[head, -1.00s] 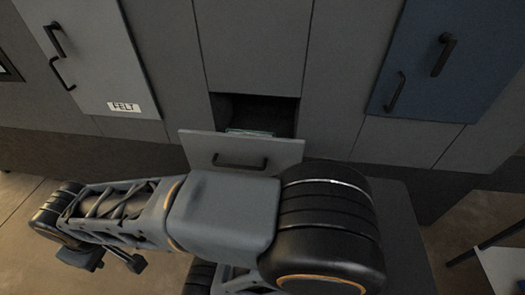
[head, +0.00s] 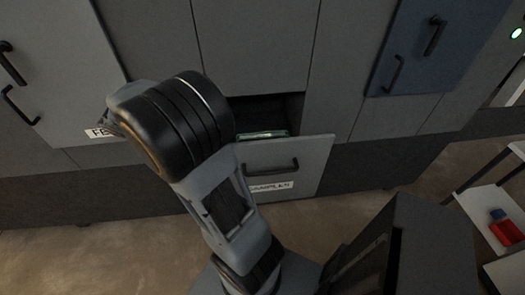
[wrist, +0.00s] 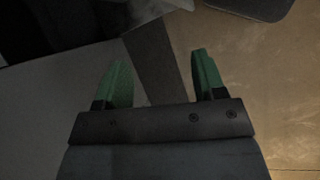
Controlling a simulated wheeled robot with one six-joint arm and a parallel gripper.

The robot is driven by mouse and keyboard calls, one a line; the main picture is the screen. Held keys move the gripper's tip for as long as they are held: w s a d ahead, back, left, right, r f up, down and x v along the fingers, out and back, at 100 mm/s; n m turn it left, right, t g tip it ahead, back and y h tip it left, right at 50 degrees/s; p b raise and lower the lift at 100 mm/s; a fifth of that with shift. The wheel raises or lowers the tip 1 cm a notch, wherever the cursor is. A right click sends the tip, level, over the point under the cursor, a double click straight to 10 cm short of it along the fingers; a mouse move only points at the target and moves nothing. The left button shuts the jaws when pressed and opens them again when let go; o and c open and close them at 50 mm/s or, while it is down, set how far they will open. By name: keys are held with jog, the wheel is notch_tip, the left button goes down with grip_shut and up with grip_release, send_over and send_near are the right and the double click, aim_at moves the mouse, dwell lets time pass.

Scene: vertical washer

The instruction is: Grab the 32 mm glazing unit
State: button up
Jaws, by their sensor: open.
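An open drawer (head: 303,150) stands out from the grey cabinet in the head view, with a label partly read as "SAMPLES" on its front. A thin green-edged flat piece (head: 262,134) shows inside it; it looks like glass, but I cannot tell its thickness. My gripper (wrist: 156,82) shows in the wrist view with two green fingers apart and nothing between them. It faces a dark strip, a grey surface and brown floor. In the head view my arm stands left of the drawer and the gripper itself is hidden.
A blue door (head: 425,45) with black handles is at upper right. A grey door (head: 55,75) with handles is at left. A white shelf (head: 492,222) with red and blue items stands at far right. Brown floor (head: 95,240) is open at lower left.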

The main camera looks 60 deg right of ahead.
jog(key=w+d+f+n+g+h+p, duration=0.1)
jog(key=d+f+g, duration=0.2)
jog(key=d, duration=0.4)
jog(key=w+d+f+n+g+h, duration=0.1)
jog(key=d+f+n+g+h, duration=0.2)
jog(key=d, duration=0.4)
jog(key=m+g+y+p, duration=0.1)
jog(key=p, duration=0.1)
send_near(244, 139)
notch_tip(244, 139, down, 3)
jog(key=s+d, duration=0.2)
jog(key=d, duration=0.1)
jog(key=p+x, duration=0.1)
jog(key=x, duration=0.5)
jog(key=shift+s+f, duration=0.15)
jog(key=shift+s, duration=0.05)
grip_shut()
jog(key=shift+d, duration=0.1)
